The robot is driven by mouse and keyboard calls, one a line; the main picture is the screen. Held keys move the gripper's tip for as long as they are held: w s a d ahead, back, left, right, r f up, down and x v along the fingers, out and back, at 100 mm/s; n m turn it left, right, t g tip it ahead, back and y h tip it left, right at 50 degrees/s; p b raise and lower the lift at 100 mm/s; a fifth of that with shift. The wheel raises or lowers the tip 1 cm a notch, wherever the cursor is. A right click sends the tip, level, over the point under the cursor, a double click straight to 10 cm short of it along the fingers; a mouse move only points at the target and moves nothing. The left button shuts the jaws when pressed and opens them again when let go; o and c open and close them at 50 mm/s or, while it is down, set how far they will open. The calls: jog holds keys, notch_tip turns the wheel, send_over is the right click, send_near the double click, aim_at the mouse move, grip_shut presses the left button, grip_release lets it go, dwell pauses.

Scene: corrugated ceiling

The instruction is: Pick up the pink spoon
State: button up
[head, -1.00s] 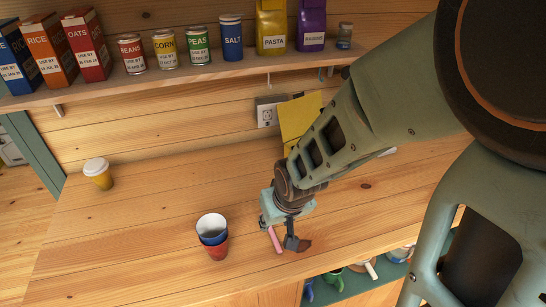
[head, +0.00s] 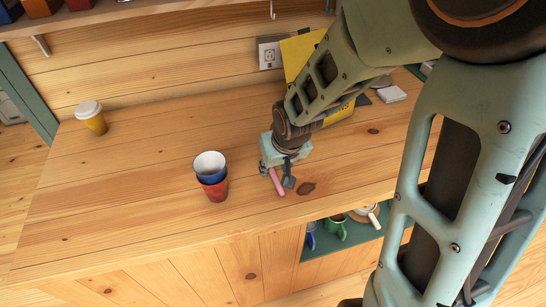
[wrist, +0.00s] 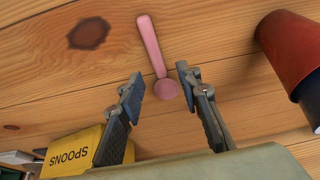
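The pink spoon (head: 277,184) lies on the wooden counter, near its front edge. In the wrist view the spoon (wrist: 151,42) has its handle pointing away, and its round bowl lies between the fingertips. My gripper (head: 277,176) points down over the spoon in the head view. In the wrist view my gripper (wrist: 161,84) is open, one finger on each side of the bowl, with gaps visible. I cannot tell the exact height of the fingertips above the counter.
Stacked cups, red (head: 216,190) below and blue-white (head: 210,165) above, stand left of my gripper. A yellow box marked SPOONS (wrist: 68,152) is behind my arm. An open shelf with mugs (head: 335,228) is below the counter.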

aim_at(274, 175)
jog(key=shift+b+x, duration=0.6)
jog(key=shift+x, duration=0.6)
jog(key=c, duration=0.9)
